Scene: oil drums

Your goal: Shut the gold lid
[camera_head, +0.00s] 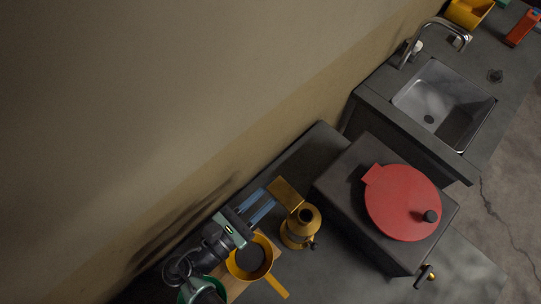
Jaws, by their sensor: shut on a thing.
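The gold lid (286,193) is a flat, squarish gold plate just above and left of a small gold can (299,232). The can stands on the dark counter, and its round opening faces up, uncovered. The lid stands clear of that opening; whether it is hinged to the can I cannot tell. My gripper (270,203), with two blue fingers, reaches in from the lower left and is shut on the lid's near edge. The exact contact at the fingertips is small and hard to see.
A yellow pan (267,270) sits below my gripper, close to the can. A dark box (348,170) with a red round lid (398,195) stands to the right. A sink (420,105) and tap (411,48) are farther off. The wall (150,100) runs along the left.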

